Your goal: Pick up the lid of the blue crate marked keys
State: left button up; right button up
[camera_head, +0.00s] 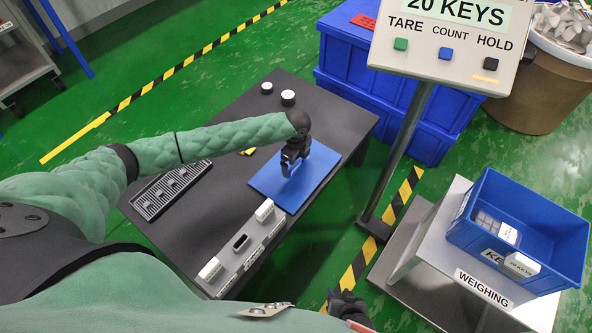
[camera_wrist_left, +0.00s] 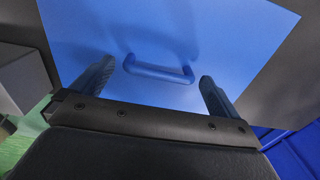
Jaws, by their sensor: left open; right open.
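The blue lid (camera_head: 313,172) lies flat on the dark table, near its right edge. In the left wrist view the lid (camera_wrist_left: 200,35) fills the upper middle, with a blue handle (camera_wrist_left: 158,72) standing across it. My left gripper (camera_head: 288,170) is over the lid; its fingers (camera_wrist_left: 152,85) are open, one near each end of the handle, and appear apart from it. The blue crate (camera_head: 558,248) with a KEYS label stands open on the weighing stand at the right. My right gripper (camera_head: 343,303) is low in the head view, away from the lid, its fingertips small in the picture.
On the dark table (camera_head: 215,215) are a slotted black tray (camera_head: 172,190), a grey rail with white blocks (camera_head: 240,250) and two small round pieces (camera_head: 288,97). A sign post (camera_head: 400,150) rises between table and weighing stand (camera_head: 450,235). Large blue crates (camera_head: 345,70) stand behind.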

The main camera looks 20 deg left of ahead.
pick_arm(q)
notch_tip(320, 180, down, 2)
jog(key=c, duration=1.1)
jog(key=shift+r, duration=0.2)
